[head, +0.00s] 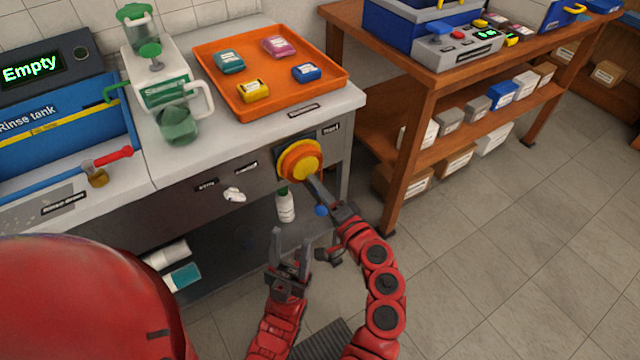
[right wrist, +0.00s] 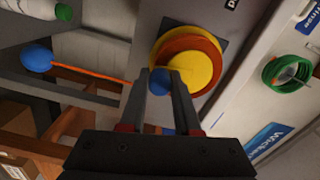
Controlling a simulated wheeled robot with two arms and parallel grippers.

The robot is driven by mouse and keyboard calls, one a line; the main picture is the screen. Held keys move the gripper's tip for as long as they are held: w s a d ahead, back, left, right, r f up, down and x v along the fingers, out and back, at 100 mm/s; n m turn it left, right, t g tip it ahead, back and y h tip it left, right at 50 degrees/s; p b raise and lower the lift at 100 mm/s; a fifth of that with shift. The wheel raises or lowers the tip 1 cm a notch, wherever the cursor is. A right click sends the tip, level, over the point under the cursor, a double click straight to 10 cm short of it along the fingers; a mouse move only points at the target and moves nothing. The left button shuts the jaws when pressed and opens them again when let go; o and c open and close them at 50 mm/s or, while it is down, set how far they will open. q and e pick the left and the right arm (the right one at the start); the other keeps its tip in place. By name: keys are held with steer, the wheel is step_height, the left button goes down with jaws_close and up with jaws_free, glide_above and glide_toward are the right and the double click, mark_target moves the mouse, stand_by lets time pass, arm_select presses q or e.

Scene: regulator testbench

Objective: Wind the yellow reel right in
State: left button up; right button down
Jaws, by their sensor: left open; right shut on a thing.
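The yellow reel (head: 301,160) is a yellow and orange disc on the bench's front panel, left of a label. It also shows in the right wrist view (right wrist: 204,62). My right gripper (head: 314,184) is at the reel's lower edge, shut on a small blue knob (right wrist: 160,82) on the reel's face. An orange cord (right wrist: 92,73) runs out beside the reel to a blue ball (right wrist: 36,58); the ball also shows below the reel in the head view (head: 321,210). My left gripper (head: 290,242) is open and empty, below and left of the reel.
An orange tray (head: 215,83) with several coloured blocks stands on the bench above the reel. A white bottle (head: 285,205) stands under the bench. A wooden shelf table (head: 420,100) is on the right. The floor at lower right is clear.

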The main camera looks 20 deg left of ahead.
steer(key=shift+f, duration=0.1)
stand_by(0.4)
steer(key=c, duration=0.6)
jaws_free()
steer(key=v, duration=1.7)
steer(key=shift+s+d, duration=0.15)
steer(key=shift+s, duration=0.05)
